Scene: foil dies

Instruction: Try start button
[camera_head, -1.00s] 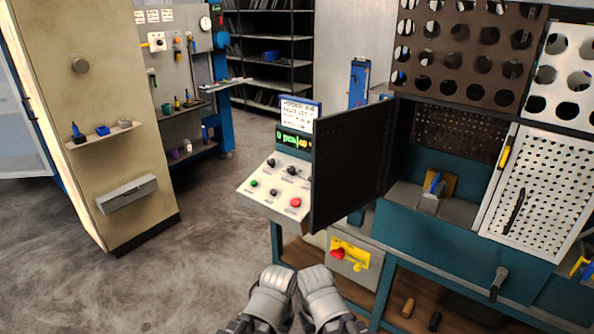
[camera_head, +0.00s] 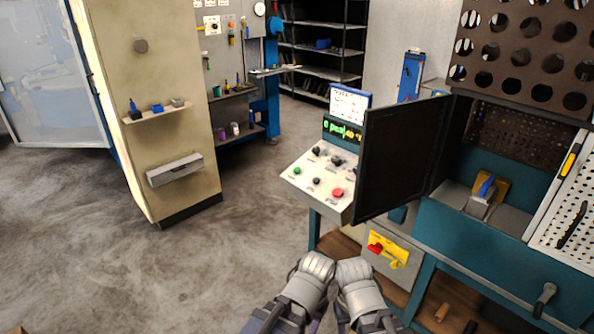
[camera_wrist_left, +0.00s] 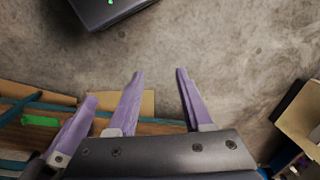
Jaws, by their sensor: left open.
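The control panel (camera_head: 313,186) stands at the middle of the head view, with a sloped light face. A green button (camera_head: 297,170) sits at its left, a red button (camera_head: 337,192) at its lower right, with several dark knobs between and above. Its labels are too small to read. A small display (camera_head: 341,130) with green and yellow characters is above. In the left wrist view, my left gripper (camera_wrist_left: 158,72) is open and empty, with purple fingers over the floor. Another purple finger (camera_wrist_left: 76,128) beside it seems to be my right gripper's. Both grippers' fingertips are hidden in the head view.
An open dark door (camera_head: 402,158) stands close to the panel's right. A teal machine (camera_head: 480,245) with a yellow and red switch (camera_head: 386,253) below is at right. A beige cabinet (camera_head: 160,110) stands left. The floor (camera_head: 90,250) between is clear.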

